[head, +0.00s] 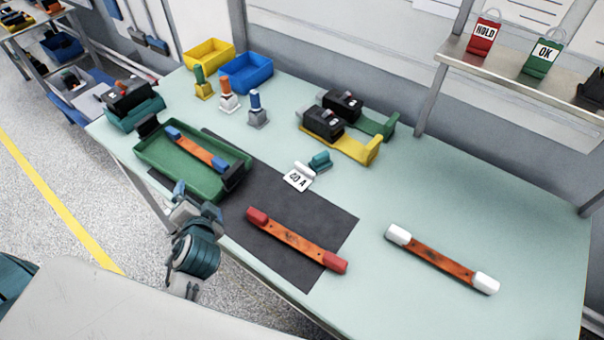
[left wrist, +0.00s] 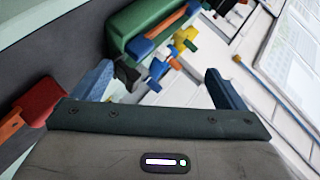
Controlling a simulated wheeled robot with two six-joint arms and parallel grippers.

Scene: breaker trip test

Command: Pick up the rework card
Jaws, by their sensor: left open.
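No card marked rework can be read. A small white card (head: 298,179) marked something like "60 A" lies on the table by a teal holder (head: 320,161), at the far edge of the dark mat. A red HOLD tag (head: 482,37) and a green OK tag (head: 543,57) stand on the shelf at the upper right. My left gripper (head: 196,207) is open and empty at the table's front edge, close to the green tray (head: 163,173). Its spread fingers (left wrist: 160,88) show in the left wrist view. My right gripper is not in view.
A red-ended bar (head: 297,241) lies on the dark mat (head: 270,187), a white-ended bar (head: 440,259) to its right. Breakers on yellow (head: 352,149) and green (head: 382,127) holders, colored-handled stamps (head: 227,97) and yellow (head: 207,57) and blue (head: 247,74) bins stand behind.

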